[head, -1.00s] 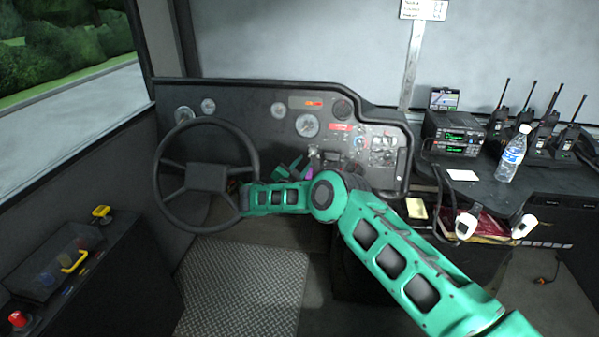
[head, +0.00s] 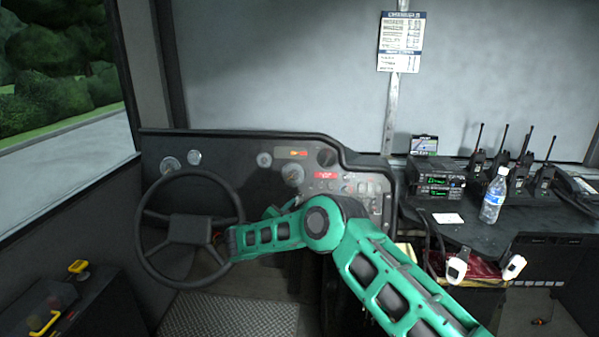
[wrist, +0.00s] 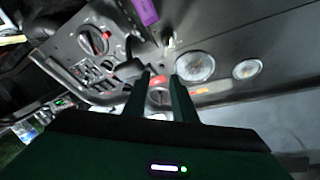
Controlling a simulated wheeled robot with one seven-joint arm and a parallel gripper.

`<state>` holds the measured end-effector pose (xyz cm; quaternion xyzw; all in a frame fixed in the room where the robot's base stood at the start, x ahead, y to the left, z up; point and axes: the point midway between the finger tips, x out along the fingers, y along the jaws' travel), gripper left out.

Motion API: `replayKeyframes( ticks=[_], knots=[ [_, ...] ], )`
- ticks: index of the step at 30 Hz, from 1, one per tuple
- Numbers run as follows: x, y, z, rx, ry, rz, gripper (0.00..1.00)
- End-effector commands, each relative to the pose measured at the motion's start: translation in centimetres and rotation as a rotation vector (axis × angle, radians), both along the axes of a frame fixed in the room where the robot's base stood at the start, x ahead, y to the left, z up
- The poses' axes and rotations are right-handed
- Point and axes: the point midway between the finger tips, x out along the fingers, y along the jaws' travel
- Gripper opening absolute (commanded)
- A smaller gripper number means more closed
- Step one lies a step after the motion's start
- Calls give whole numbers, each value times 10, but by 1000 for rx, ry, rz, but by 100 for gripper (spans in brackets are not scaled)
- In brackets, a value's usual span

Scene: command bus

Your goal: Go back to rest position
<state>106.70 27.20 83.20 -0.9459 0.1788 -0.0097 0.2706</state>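My gripper (wrist: 160,76) shows in the wrist view with its two dark green fingers apart and nothing between them. It points at the dashboard (wrist: 110,58), which lies tilted in that view with gauges, a red-marked knob and switches. In the head view my green arm reaches in front of the dashboard (head: 229,150), bent at the elbow, and mostly hides my gripper. The arm's left end is close to the right rim of the steering wheel (head: 190,228); I cannot tell whether they touch.
A black desk (head: 500,232) on the right holds radios (head: 437,178), several walkie-talkies and a water bottle (head: 494,196). Two white handheld devices hang at its front edge. A side console (head: 45,310) with yellow handles stands at lower left. The ribbed floor plate (head: 228,314) looks clear.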

Motion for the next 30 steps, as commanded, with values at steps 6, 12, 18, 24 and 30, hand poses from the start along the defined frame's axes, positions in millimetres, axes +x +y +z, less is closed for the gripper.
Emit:
replayKeyframes(
  ticks=[6,12,18,24,30],
  knots=[
    [17,-74,64,-35,132,-36,25],
    [9,-153,108,-75,278,-72,25],
    [-22,-238,144,-109,439,-107,25],
    [-77,-323,171,-123,614,-137,25],
    [-157,-399,188,-111,798,-155,25]
  ],
)
